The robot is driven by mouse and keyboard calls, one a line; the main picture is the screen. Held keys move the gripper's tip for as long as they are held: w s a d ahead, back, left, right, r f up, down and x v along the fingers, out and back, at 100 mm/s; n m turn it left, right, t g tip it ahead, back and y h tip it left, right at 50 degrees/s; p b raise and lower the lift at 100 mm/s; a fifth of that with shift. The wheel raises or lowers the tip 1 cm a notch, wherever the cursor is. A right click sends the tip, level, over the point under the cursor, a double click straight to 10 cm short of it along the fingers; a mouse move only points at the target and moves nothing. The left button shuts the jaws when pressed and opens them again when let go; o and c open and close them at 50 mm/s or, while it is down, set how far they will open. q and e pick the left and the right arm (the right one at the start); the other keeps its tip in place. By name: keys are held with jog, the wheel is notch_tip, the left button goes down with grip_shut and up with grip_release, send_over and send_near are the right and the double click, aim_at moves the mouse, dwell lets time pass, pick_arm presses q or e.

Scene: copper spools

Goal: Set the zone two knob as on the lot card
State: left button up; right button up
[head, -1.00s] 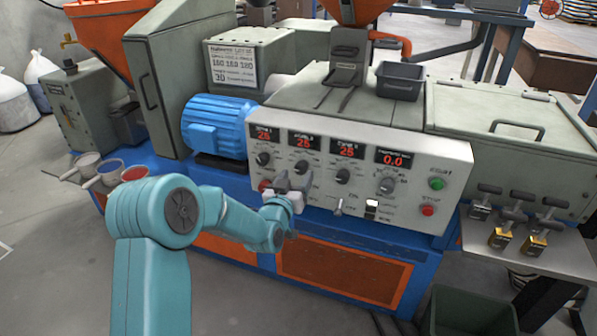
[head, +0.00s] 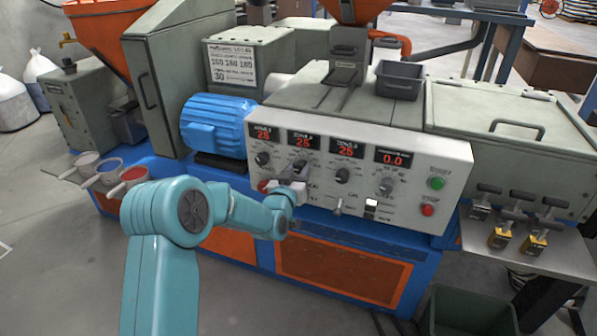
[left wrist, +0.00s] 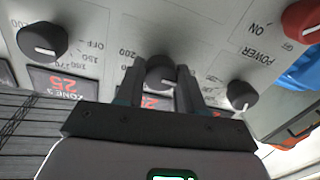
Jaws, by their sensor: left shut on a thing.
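The zone two knob (left wrist: 162,75) is a dark round knob with a pale pointer mark, in the middle of the row in the left wrist view. My left gripper (left wrist: 160,82) is shut on it, with a finger on each side. In the head view my left gripper (head: 298,171) covers the knob, below the zone two display (head: 303,142), which reads 25. The lot card (head: 232,65) is a white sheet on the grey box behind the panel; it has a row of three numbers, too small to read surely, and 30 below. My right gripper is not in view.
The zone three knob (left wrist: 42,41) and zone one knob (left wrist: 241,95) flank the held knob. A red knob (left wrist: 302,20) sits by the POWER label. The panel also has a green button (head: 437,183) and red button (head: 428,210). A blue motor (head: 213,124) stands left.

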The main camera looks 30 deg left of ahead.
pick_arm(q)
jog(key=m+b, duration=0.1)
jog(key=b, duration=0.1)
jog(key=m+b, duration=0.4)
jog(key=shift+f, duration=0.25)
jog(key=m+b, duration=0.3)
jog(key=shift+m, duration=0.4)
jog(key=shift+r+m+b, duration=0.15)
jog(key=shift+m+b, duration=0.55)
jog(key=shift+m, duration=0.8)
jog(key=o, duration=1)
jog(key=shift+o, duration=0.2)
